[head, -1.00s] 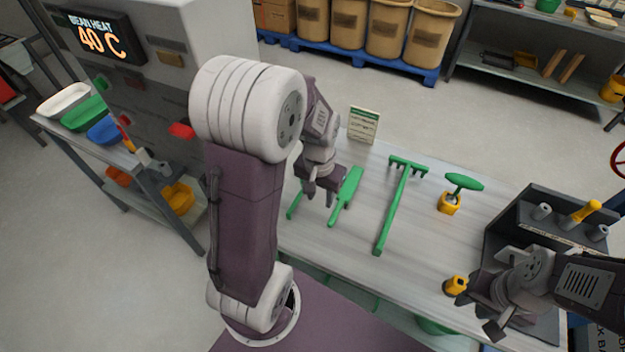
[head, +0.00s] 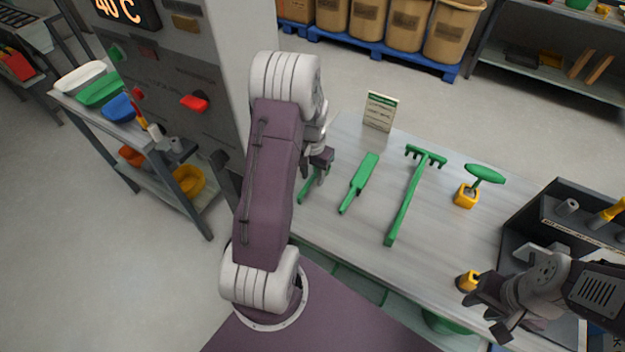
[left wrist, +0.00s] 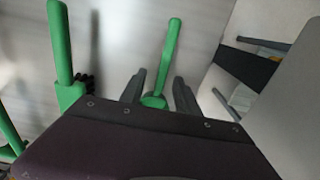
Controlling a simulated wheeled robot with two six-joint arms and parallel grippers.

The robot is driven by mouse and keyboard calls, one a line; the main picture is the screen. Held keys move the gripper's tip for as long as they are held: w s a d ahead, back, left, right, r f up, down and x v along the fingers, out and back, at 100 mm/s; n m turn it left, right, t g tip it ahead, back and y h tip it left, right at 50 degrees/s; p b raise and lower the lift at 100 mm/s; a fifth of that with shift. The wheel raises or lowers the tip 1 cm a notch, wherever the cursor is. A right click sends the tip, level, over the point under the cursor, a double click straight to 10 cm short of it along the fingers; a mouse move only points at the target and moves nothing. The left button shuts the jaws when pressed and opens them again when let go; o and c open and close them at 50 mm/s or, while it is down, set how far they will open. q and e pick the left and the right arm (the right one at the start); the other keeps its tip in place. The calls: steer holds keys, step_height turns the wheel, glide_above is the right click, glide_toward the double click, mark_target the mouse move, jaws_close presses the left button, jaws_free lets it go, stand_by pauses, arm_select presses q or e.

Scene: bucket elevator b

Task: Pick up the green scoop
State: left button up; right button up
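The green scoop (head: 308,190) lies on the metal table, mostly hidden behind my left arm in the head view. In the left wrist view its long green handle (left wrist: 170,55) points up the picture, and its rounded end shows between the fingers. My left gripper (head: 322,164) is at the scoop; the wrist view shows its two fingers (left wrist: 159,92) apart, one on each side of the scoop. I cannot tell whether they touch it. My right gripper (head: 488,312) is open and empty over the table's right front.
A green paddle-like tool (head: 359,183) and a green rake (head: 408,200) lie right of the scoop. A green-handled tool (head: 484,174) stands in a yellow holder. A small sign (head: 379,110) stands at the back. A dark caddy (head: 548,205) is at right.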

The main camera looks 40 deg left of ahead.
arm_select(q)
steer(key=shift+w+a+f, duration=0.1)
steer(key=shift+w+f, duration=0.05)
steer(key=shift+f, duration=0.7)
jaws_close()
stand_by(0.8)
